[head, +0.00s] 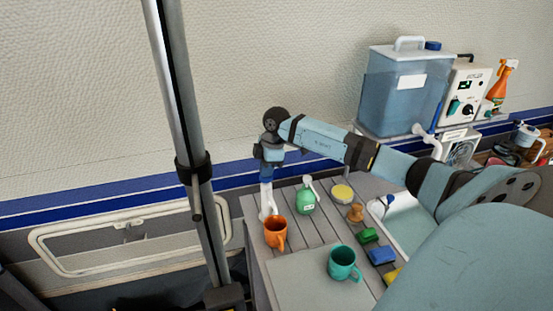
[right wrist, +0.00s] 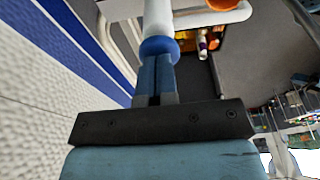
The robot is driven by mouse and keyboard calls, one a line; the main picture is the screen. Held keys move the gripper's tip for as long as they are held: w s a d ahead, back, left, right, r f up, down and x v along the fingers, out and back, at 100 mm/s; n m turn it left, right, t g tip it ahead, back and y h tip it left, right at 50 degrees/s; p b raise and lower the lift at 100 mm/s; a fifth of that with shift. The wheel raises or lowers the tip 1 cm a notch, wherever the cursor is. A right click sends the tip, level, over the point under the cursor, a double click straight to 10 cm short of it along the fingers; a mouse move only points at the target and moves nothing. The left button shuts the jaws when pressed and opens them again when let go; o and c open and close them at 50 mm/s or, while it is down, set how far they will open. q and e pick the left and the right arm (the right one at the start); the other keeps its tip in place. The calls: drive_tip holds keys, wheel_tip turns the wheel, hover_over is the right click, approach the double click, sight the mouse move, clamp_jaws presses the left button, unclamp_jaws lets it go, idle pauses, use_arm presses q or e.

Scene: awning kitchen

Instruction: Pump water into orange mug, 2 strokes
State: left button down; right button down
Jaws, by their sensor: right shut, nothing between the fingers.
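An orange part at the top edge there seems to be the mug (right wrist: 221,4). The mug's inside is hard to see. My left gripper is not in view.
A green mug (head: 343,264) stands at the front, and a green bottle (head: 304,200) right of the pump. A yellow-lidded jar (head: 342,193), sponges (head: 381,255) and a sink (head: 405,222) are further right. A water tank (head: 395,90) stands at the back. A pole (head: 182,120) rises at the left.

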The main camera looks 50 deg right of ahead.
drive_tip(key=shift+r+p, duration=2)
drive_tip(key=shift+r, duration=0.55)
drive_tip(key=shift+r, duration=0.1)
drive_tip(key=shift+r+p, duration=0.7)
wheel_tip(320, 180, up, 4)
drive_tip(key=p, duration=0.3)
drive_tip(key=shift+r, duration=0.2)
drive_tip(key=shift+f, duration=0.1)
